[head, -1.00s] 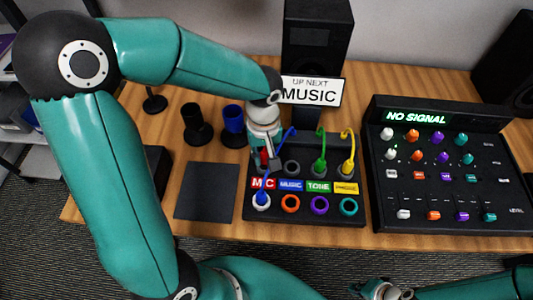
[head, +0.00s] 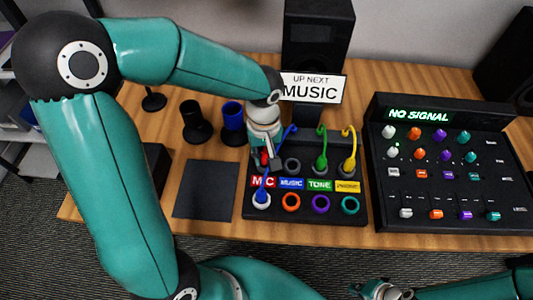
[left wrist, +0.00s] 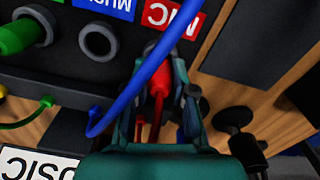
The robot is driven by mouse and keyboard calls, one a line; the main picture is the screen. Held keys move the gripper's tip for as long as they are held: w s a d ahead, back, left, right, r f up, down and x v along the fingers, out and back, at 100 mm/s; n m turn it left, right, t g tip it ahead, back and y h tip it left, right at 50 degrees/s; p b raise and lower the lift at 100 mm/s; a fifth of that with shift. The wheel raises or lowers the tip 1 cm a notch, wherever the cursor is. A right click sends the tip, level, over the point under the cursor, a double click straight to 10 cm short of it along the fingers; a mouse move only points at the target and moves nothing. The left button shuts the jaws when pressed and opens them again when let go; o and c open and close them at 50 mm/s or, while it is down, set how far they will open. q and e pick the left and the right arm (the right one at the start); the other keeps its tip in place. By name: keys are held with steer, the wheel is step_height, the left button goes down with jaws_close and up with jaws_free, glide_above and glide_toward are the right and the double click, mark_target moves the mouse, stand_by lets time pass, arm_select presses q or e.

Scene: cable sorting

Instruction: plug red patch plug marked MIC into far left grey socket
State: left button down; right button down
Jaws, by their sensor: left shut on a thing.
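My left gripper (head: 268,163) is shut on the red plug (head: 264,158), above the far left end of the board's back row. In the left wrist view the red plug (left wrist: 160,82) sits between the fingers, pointing at the far left grey socket (left wrist: 149,48) beside the red MIC label (left wrist: 180,15). The blue cable crosses in front, and I cannot tell how deep the plug's tip sits. My right gripper (head: 385,291) is at the bottom edge, too cut off to read its jaws.
The blue cable (left wrist: 130,105) arches close by the fingers to a blue plug (head: 262,188) in the white front socket. Green (head: 321,160) and yellow (head: 350,163) plugs stand in back sockets. Two cups (head: 233,120) stand left of the board (head: 310,217); the mixer (head: 450,165) is at right.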

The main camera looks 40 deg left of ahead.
arm_select(q)
steer(key=shift+f+b, duration=0.3)
steer(key=shift+b, duration=0.1)
stand_by(0.4)
steer(key=shift+c, duration=2)
jaws_free()
steer(key=shift+s, duration=0.1)
steer(key=shift+r+p, duration=2.55)
steer(key=shift+r, duration=1)
